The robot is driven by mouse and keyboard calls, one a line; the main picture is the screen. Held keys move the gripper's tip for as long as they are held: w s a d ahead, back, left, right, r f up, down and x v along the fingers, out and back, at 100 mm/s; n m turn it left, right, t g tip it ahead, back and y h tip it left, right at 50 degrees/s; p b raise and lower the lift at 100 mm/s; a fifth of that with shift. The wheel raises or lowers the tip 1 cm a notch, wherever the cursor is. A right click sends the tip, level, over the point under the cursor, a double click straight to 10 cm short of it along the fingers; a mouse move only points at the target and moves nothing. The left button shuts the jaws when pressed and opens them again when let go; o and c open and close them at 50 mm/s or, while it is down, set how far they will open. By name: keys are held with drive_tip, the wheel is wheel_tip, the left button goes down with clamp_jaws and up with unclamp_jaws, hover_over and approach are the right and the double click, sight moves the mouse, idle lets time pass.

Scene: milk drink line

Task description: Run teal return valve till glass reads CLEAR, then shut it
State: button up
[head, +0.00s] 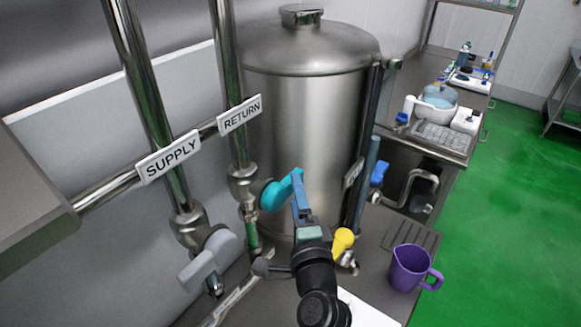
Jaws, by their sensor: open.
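The teal return valve handle (275,193) sits on the pipe with the RETURN sign (240,114). It points right and slightly up, away from its steel body (243,186). My gripper (298,182) is at the handle's outer end, with its jaws open; whether it touches the handle I cannot tell. A short green-tinted section (252,238) shows in the pipe below the valve and may be the sight glass. No reading on it can be made out.
A grey-handled valve (208,258) stands left under the SUPPLY sign (168,157). The steel tank (300,120) rises behind my gripper. A yellow-handled tap (343,240) and a purple jug (408,268) are right of my arm. A blue handle (379,173) is farther back.

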drive_tip(key=w+a, duration=0.1)
drive_tip(key=w, duration=0.6)
drive_tip(key=shift+w, duration=0.35)
drive_tip(key=shift+a, duration=0.1)
clamp_jaws()
idle(1.0)
